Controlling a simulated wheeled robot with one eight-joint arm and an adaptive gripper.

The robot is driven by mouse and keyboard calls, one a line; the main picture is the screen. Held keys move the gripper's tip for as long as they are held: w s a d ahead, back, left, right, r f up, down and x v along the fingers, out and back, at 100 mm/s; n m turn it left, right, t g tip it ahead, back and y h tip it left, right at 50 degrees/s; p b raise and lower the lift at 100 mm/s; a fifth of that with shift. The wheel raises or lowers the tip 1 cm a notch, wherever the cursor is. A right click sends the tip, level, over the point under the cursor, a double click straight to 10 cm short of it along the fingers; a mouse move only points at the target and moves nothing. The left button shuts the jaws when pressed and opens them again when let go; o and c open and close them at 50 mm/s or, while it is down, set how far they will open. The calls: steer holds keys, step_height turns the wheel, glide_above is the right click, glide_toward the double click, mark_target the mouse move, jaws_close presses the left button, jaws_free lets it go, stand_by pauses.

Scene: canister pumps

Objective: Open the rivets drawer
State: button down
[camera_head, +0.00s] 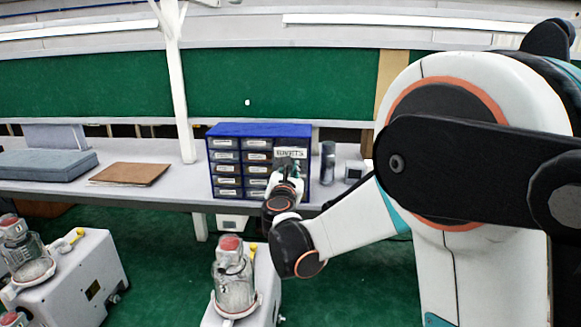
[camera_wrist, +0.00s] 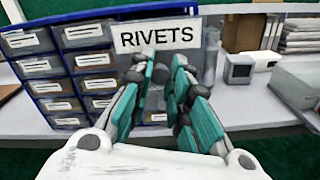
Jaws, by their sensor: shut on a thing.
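The blue cabinet (camera_head: 258,130) stands on the bench with columns of small labelled drawers. A large white RIVETS label (camera_head: 291,153) marks the rivets drawer at the cabinet's upper right. In the wrist view the label (camera_wrist: 160,38) is upright and readable, just beyond my fingertips. My gripper (camera_wrist: 161,75) is in front of the cabinet, directly below the label, shut on the rivets drawer. The fingers hide the grip itself and much of the drawer front. I cannot tell whether the drawer stands out from the cabinet.
A grey cylinder (camera_head: 328,162) and a small grey-white box (camera_head: 352,170) stand right of the cabinet. A brown folder (camera_head: 130,174) and a grey-blue case (camera_head: 45,165) lie on the bench at left. Canister pumps (camera_head: 233,272) stand in front of the bench.

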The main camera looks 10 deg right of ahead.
steer(key=shift+v, duration=1.05)
steer(key=c, duration=1.5)
jaws_free()
steer(key=v, duration=0.7)
steer(key=shift+s, duration=0.15)
